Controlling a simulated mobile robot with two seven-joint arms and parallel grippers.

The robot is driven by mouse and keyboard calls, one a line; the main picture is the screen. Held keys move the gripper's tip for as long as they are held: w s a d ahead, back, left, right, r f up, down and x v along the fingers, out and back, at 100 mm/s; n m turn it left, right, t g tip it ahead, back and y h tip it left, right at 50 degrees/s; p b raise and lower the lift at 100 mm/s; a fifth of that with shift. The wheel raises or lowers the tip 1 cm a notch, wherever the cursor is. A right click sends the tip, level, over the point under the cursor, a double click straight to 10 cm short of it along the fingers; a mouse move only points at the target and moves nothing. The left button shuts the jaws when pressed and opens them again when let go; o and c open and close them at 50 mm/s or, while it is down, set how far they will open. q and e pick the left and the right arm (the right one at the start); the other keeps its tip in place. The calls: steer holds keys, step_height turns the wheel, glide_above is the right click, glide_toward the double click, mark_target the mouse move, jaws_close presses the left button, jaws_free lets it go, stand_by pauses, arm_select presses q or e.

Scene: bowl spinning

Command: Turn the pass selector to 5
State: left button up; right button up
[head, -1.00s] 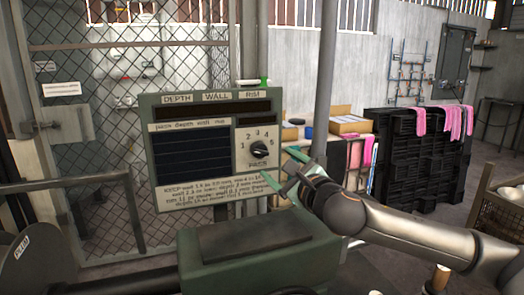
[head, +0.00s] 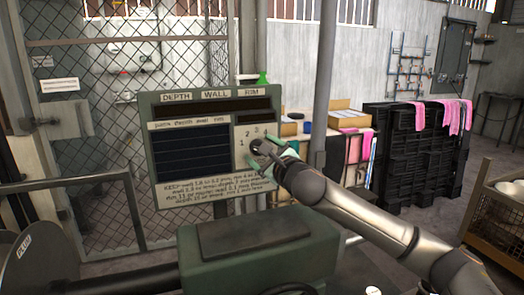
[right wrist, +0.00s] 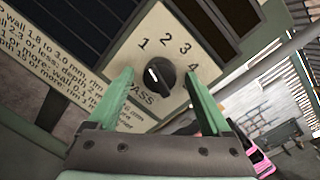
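The pass selector is a round black knob (right wrist: 160,80) on the pale dial plate (right wrist: 167,20) of the green panel (head: 145,150). A white mark on the knob points up and left in the right wrist view, seemingly toward the 1. Numbers 1 to 4 show around it; the 5 is not clear. My right gripper (right wrist: 158,84) is open, with a green finger on each side of the knob in the picture. I cannot tell whether they touch it. In the head view my right gripper (head: 265,149) partly covers the knob and dial. My left gripper is not in view.
A green machine housing (head: 250,250) stands below the panel. A grey post (head: 322,80) rises behind my right arm. A shelf with boxes (head: 350,119) and black crates (head: 400,150) with pink cloths stand to the right. A wire-mesh gate (head: 100,100) is behind the panel.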

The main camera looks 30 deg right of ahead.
jaws_close()
stand_by(0.5)
steer(key=shift+a+f+m+h+p, duration=0.1)
steer(key=shift+m+h+p, duration=0.8)
steer(key=shift+m, duration=4.2)
steer(key=shift+f+m+h+p, duration=0.15)
steer(key=shift+m+p, duration=1.3)
steer(key=shift+m, duration=3.65)
steer(key=shift+a+r+m+h+p, duration=0.1)
steer(key=shift+m+h+p, duration=0.8)
steer(key=shift+m, duration=4.2)
steer(key=shift+y+p, duration=0.3)
steer(key=shift+y, duration=0.05)
